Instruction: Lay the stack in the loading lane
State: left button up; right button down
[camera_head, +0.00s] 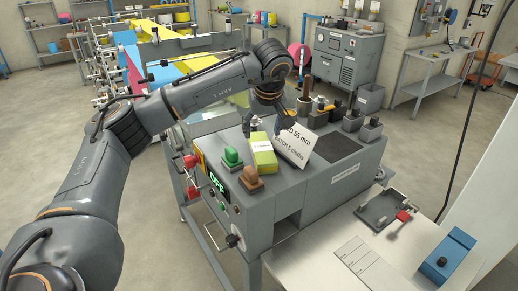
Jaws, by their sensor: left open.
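A lime-yellow block with a white label (263,155), which looks like the stack, sits on top of the grey machine (318,205) near its left front edge. My left gripper (264,122) is open, fingers pointing down, just above and behind the block and card. I cannot tell whether a finger touches either one. The loading lane cannot be made out clearly; the card and gripper hide part of the machine top. My right gripper is out of view.
Green (231,157) and brown (251,178) knobs stand at the machine's front left, by a lit green display (217,182). Several dark blocks stand along its back edge. A pale table (325,262) at front right holds a blue box (447,254) and a metal fixture (383,209).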

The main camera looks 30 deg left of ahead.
aim_at(261, 145)
pick_arm(q)
jog(key=shift+w+f, duration=0.15)
jog(key=shift+f, duration=0.25)
jog(key=shift+p+x, duration=0.8)
jog(key=shift+p, duration=0.05)
jog(key=p+x, duration=0.1)
jog(key=x, duration=0.2)
jog(key=shift+w+a+f, duration=0.2)
jog(key=shift+f, duration=0.1)
jog(key=shift+f+p, duration=0.2)
jog(key=shift+p, duration=0.1)
jog(key=shift+d, duration=0.1)
jog(key=c, duration=0.7)
jog(key=shift+c, duration=0.5)
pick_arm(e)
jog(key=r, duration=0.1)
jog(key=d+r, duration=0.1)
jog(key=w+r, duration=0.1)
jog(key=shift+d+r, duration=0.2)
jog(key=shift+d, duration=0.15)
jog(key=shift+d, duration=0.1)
